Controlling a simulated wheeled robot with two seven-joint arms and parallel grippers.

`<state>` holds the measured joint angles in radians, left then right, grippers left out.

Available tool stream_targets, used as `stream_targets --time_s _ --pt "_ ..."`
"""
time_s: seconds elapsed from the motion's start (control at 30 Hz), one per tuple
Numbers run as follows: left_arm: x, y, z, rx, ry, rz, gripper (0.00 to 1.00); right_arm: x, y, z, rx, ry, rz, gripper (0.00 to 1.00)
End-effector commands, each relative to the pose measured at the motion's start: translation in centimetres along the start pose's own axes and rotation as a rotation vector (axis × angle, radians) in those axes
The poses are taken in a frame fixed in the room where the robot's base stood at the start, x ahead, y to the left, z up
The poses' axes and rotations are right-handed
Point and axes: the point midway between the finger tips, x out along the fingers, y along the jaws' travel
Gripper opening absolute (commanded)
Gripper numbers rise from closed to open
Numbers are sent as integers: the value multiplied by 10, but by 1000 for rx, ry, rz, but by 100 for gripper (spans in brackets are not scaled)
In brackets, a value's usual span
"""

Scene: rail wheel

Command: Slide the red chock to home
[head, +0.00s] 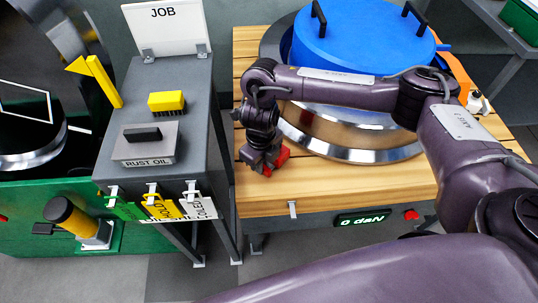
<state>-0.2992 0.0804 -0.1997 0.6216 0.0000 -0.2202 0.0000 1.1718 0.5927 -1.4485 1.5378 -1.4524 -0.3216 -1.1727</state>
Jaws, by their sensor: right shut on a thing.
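The red chock (281,157) sits on the wooden bench top (330,184), at the front left of a large shiny metal wheel (350,147). My right gripper (265,163) reaches down over it from my purple right arm and is shut on it. The gripper hides part of the chock, and its fingertips are hard to make out. I cannot tell whether the chock touches the wheel. No marked home spot can be made out. My left gripper is not in view.
A blue cover (360,35) with black handles sits on the wheel. A grey stand (195,100) at left holds a rust oil box (147,145), a yellow brush (166,102) and hanging tags. The bench front has a display (362,218) reading 0 daN and a red button (411,214).

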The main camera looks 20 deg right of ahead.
Motion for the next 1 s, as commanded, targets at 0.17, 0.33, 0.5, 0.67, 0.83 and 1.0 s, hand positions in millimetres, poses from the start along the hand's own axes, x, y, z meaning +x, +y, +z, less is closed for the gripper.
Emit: stream_targets --time_s 0.17,0.33,0.5,0.67,0.83,1.0 --pt "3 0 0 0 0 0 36 0 -9 1 5 -4 -3 0" --pt "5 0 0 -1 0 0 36 -1 -16 1 4 -4 -3 0" --pt "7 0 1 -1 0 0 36 -1 -23 2 6 -5 -3 0" --pt "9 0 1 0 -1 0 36 -2 -29 2 5 -6 -4 0" --pt "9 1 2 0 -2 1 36 -3 -31 2 4 -7 -3 0" --pt "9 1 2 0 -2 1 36 -3 -31 3 4 -8 -3 0"
